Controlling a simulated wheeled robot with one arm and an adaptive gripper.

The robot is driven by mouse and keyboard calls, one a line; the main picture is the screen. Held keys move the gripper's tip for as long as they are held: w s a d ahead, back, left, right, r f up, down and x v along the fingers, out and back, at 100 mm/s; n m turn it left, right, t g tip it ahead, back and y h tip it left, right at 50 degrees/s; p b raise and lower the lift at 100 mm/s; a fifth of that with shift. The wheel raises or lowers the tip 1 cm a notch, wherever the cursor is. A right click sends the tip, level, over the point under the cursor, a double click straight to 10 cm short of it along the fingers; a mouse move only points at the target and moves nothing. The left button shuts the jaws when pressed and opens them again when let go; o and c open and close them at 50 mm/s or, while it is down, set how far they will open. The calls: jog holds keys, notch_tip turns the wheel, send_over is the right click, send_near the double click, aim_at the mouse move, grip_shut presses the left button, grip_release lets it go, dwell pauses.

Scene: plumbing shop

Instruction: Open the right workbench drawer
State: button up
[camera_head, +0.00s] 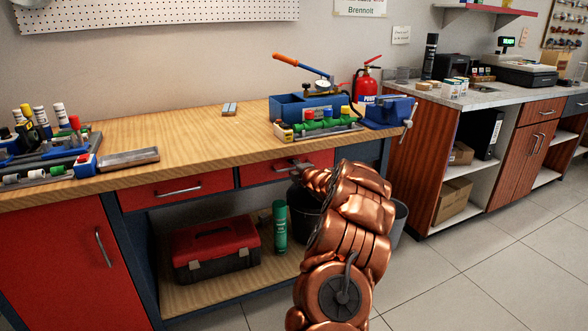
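The right workbench drawer (258,172) has a red front under the wooden top and looks shut, flush with the frame. Its grey bar handle (284,165) shows in part near the middle of the front. My copper arm reaches up from the bottom of the picture. My gripper (299,174) is at the arm's far end, close in front of this handle and just below it. The gripper is small and mostly hidden by the arm, so its fingers and any touch on the handle cannot be made out. The left drawer (150,193) is also shut.
The workbench top (190,138) carries a blue vise (388,112), a blue pump tool (305,105) and fittings. Below are a red toolbox (215,248), a green spray can (280,226) and a dark bucket (304,212). Tiled floor (470,270) is clear at right.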

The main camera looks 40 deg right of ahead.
grip_shut()
dwell(0.7)
